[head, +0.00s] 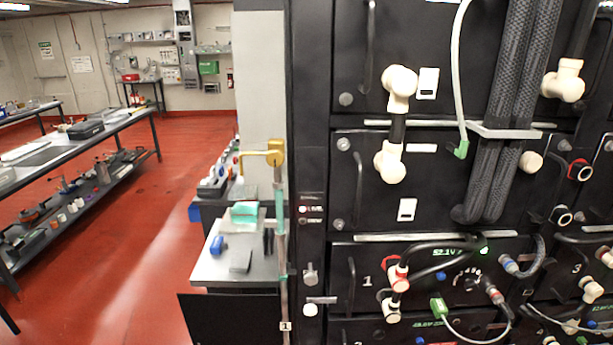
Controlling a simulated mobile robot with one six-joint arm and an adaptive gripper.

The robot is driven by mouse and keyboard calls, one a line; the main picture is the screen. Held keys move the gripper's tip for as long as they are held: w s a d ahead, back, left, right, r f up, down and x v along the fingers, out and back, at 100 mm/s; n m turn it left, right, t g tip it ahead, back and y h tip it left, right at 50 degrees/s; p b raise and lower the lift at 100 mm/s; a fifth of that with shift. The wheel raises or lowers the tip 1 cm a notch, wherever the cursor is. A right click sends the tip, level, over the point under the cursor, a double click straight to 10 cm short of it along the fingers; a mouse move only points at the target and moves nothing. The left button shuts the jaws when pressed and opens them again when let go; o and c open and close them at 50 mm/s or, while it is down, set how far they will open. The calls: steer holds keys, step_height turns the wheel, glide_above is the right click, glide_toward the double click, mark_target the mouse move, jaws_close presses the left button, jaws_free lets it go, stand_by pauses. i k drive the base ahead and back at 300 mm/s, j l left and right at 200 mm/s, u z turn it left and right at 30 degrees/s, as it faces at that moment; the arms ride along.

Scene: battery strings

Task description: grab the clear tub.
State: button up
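I cannot make out a clear tub with certainty in the head view. A small teal, partly see-through box (244,212) sits on the light-topped side table (215,268), left of the rack. It may be the tub, but it is too small to tell. A blue object (217,246) and a dark flat piece (241,261) lie in front of it on the same top. My gripper is not in view.
A tall black battery rack (410,215) with hoses, cables and white elbow fittings fills the right. A brass-coloured fitting (276,152) on a thin upright stands before the side table. A long workbench (80,135) is at left. Red floor (140,240) between is clear.

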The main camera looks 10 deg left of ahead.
mark_target(244, 201)
steer(key=i+j+u, duration=0.1)
steer(key=u, duration=1.3)
